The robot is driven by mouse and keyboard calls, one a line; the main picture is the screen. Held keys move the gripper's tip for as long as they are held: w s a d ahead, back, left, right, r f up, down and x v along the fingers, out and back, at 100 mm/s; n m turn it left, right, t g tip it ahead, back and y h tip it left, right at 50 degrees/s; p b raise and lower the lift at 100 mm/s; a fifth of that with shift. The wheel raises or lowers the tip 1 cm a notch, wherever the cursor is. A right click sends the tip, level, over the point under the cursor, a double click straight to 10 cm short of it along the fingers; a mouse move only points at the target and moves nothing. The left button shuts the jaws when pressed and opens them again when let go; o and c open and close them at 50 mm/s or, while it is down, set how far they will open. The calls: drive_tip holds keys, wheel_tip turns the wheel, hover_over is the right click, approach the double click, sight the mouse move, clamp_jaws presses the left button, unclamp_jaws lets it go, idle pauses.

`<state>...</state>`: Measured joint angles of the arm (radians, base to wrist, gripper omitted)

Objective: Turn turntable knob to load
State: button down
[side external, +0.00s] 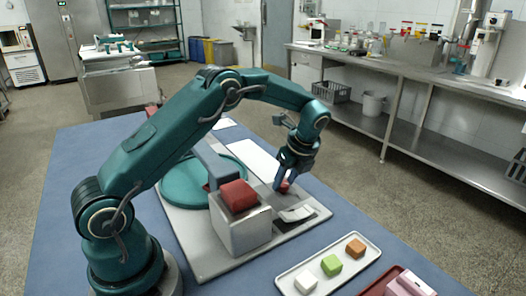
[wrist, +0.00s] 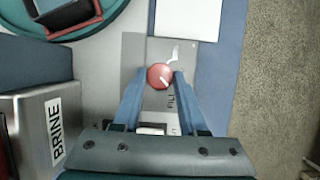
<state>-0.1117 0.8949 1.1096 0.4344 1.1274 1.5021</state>
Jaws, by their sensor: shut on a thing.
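The turntable knob (wrist: 160,76) is a round red knob on a grey panel (wrist: 133,65), with a short white line on its lower right part. A white curved mark sits above it and dark lettering like "FILL" below right. My gripper (wrist: 160,80) is shut on the knob, one finger at each side. In the side view, my gripper (side external: 284,180) points down at the panel and the red knob (side external: 284,187) shows partly below it. The teal turntable (side external: 183,187) lies flat on the grey base, with its edge at the top left of the wrist view (wrist: 108,17).
A metal box labelled BRINE (wrist: 30,105) stands left of my gripper; in the side view the box (side external: 243,238) has a red block on top. A white tray (side external: 292,275) with white, green and orange cubes lies in front. A white sheet (side external: 247,160) lies behind.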

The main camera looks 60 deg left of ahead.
drive_tip(key=n+g, duration=0.1)
drive_tip(key=n, duration=0.4)
drive_tip(key=shift+w+g+h, duration=0.2)
drive_tip(key=shift+g+h, duration=0.1)
drive_tip(key=shift+g, duration=0.1)
drive_tip(key=shift+n, duration=0.5)
